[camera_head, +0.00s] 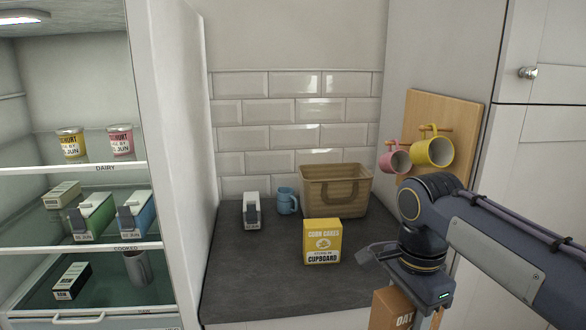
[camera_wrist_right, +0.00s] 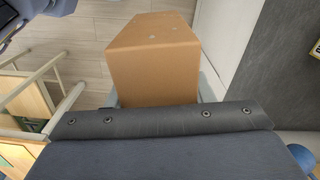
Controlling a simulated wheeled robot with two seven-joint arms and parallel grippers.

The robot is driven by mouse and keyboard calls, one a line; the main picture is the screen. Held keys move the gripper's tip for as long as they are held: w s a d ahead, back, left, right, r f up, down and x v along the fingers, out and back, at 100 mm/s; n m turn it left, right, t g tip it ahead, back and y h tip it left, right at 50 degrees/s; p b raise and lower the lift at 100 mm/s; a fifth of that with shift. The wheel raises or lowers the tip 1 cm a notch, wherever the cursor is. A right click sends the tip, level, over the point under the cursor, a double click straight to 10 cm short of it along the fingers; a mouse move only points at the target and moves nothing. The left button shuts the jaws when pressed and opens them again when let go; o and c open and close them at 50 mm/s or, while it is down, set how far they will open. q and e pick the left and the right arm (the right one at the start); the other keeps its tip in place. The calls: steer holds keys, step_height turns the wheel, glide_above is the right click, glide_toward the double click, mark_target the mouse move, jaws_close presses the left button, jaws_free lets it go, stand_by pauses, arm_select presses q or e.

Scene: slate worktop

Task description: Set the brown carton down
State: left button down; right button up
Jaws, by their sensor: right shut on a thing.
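The brown carton (camera_head: 392,309), with "OAT" lettering showing, is at the bottom of the head view, in front of the worktop's right front part. Its lower part is cut off by the frame edge. My right gripper (camera_head: 408,288) is shut on it from above. In the right wrist view the plain carton (camera_wrist_right: 150,60) sits between the fingers, over a wood-look floor, with the worktop off to the right. The slate worktop (camera_head: 265,285) has bare room at its front left and middle. My left gripper is not in view.
On the worktop stand a yellow corn cakes box (camera_head: 322,242), a woven basket (camera_head: 335,190), a blue mug (camera_head: 287,201) and a white-and-grey carton (camera_head: 251,211). Pink (camera_head: 396,160) and yellow (camera_head: 433,151) mugs hang at right. An open fridge (camera_head: 75,245) stands left.

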steer(key=w+d+f+n+p, duration=0.1)
steer(key=w+f+n, duration=0.3)
steer(key=f+n, duration=0.55)
steer(key=w+d+f+n, duration=0.1)
steer(key=w+f+n, duration=0.35)
steer(key=f, duration=0.95)
steer(key=s+f, duration=0.4)
steer(key=f, duration=0.1)
steer(key=shift+a, duration=0.15)
